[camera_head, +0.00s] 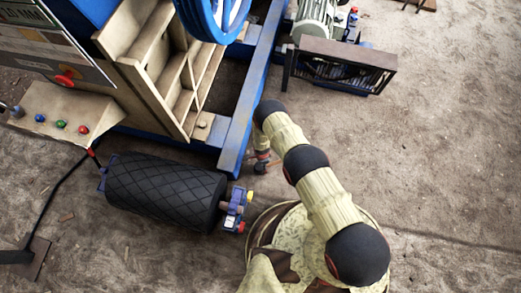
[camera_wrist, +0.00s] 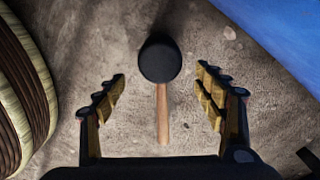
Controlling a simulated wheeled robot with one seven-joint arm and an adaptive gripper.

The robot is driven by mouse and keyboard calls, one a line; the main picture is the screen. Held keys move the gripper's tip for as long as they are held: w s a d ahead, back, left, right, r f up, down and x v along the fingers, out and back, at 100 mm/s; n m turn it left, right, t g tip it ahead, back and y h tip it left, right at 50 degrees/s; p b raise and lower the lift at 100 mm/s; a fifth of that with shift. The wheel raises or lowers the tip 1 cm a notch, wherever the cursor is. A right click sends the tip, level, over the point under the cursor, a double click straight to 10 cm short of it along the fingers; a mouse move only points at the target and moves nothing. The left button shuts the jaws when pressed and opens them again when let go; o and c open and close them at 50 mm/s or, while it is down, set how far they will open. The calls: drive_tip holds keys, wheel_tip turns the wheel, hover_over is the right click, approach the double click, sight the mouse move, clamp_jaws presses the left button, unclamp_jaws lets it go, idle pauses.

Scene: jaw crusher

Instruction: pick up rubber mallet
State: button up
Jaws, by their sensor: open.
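The rubber mallet (camera_wrist: 161,62) lies on the dirt floor in the wrist view, with its round black head at the top and its wooden handle pointing down toward my gripper's palm. My gripper (camera_wrist: 160,76) is open, with one finger on each side of the mallet and clear gaps to both. The handle lies between the fingers, as seen from the wrist; the height above it is hard to judge. In the head view my gripper (camera_head: 262,163) is small, beside the blue frame. The mallet is mostly hidden there.
The crusher's blue frame beam (camera_head: 250,95) runs close to my gripper and fills the upper right of the wrist view (camera_wrist: 285,35). A black ribbed roller (camera_head: 165,190) lies at the lower left. A control box (camera_head: 65,115) stands at the left. The floor on the right is open.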

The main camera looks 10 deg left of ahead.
sight(258, 170)
drive_tip(key=f, duration=0.1)
drive_tip(key=f+b, duration=0.1)
drive_tip(key=f, duration=0.1)
drive_tip(key=shift+s+a, duration=0.2)
drive_tip(key=shift+a, duration=0.05)
drive_tip(key=shift+f+b, duration=0.4)
drive_tip(key=shift+f, duration=0.15)
drive_tip(key=shift+w, duration=0.1)
drive_tip(key=shift+c, duration=0.8)
